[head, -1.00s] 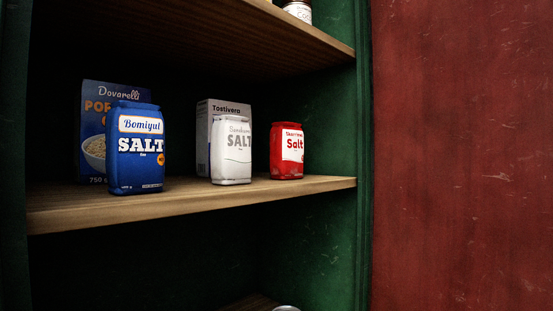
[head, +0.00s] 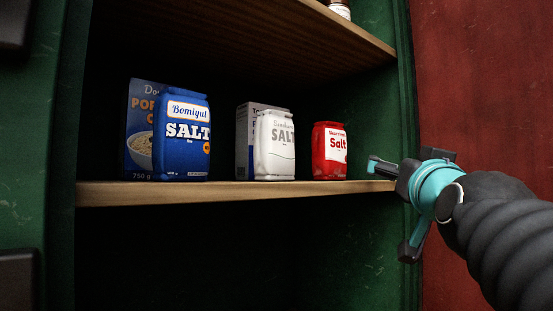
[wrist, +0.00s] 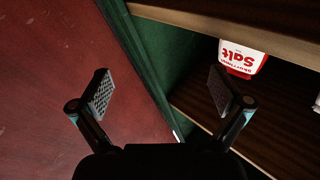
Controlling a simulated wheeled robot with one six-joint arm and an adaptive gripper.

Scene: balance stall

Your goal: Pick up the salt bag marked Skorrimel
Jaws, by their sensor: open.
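The red salt bag marked Skorrimel (head: 328,152) stands upright at the right end of the middle shelf in the head view. Its small lettering is hard to read. In the wrist view the red and white bag (wrist: 243,58) shows at the upper right, partly cut off by a shelf edge. My gripper (head: 390,208) is open and empty, to the right of the bag and in front of the cabinet's right side post. In the wrist view my gripper's two fingers (wrist: 162,92) are wide apart with nothing between them.
The middle shelf (head: 230,192) also holds a white salt bag (head: 275,150) before a grey box (head: 243,140), and a blue Bomiyul salt bag (head: 181,140) before a blue box (head: 139,130). An upper shelf (head: 300,25) hangs above. The green side post (head: 405,110) and red wall (head: 465,90) bound the right.

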